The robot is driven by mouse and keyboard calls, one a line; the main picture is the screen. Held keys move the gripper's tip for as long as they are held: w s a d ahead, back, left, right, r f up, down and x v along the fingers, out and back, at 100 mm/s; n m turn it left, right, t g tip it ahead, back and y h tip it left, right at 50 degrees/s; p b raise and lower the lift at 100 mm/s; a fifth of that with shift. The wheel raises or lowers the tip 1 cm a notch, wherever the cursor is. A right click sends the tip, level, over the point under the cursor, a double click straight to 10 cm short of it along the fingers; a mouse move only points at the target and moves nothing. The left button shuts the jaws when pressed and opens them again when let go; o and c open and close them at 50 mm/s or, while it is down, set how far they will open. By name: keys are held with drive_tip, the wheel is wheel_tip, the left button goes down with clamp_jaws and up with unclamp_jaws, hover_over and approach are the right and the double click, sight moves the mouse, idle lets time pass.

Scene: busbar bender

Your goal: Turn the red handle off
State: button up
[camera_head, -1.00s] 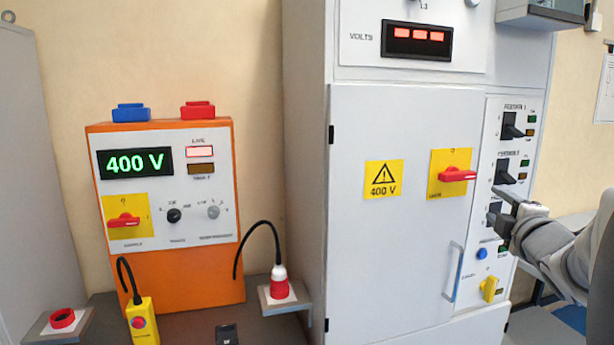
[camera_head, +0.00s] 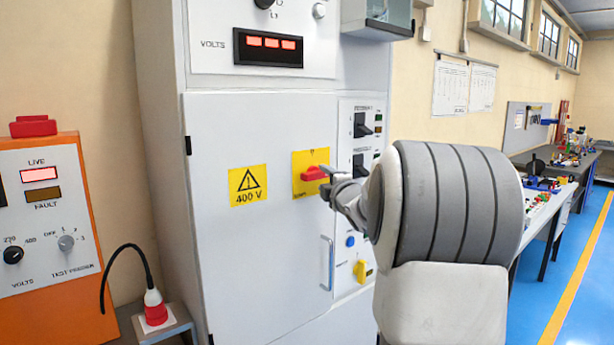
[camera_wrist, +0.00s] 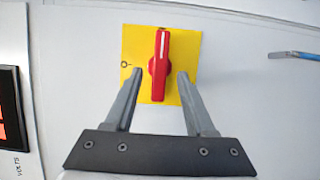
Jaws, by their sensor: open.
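The red handle (camera_head: 314,173) sits on a yellow square plate (camera_head: 300,186) on the grey cabinet door. In the head view it lies about horizontal. It also shows in the wrist view (camera_wrist: 158,68), where it points up and down the picture on its yellow plate (camera_wrist: 183,45). My gripper (camera_head: 328,182) is in front of the plate at the handle's right side. In the wrist view my gripper (camera_wrist: 157,80) is open, with one finger on each side of the handle's lower end. Gaps show between fingers and handle; contact cannot be told.
A vertical door pull (camera_head: 328,262) is below the plate. An orange supply box (camera_head: 45,240) and a red plug (camera_head: 155,308) stand at left.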

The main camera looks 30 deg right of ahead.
sight(320, 176)
drive_tip(key=shift+x, duration=1.7)
drive_tip(key=shift+c, duration=0.2)
clamp_jaws()
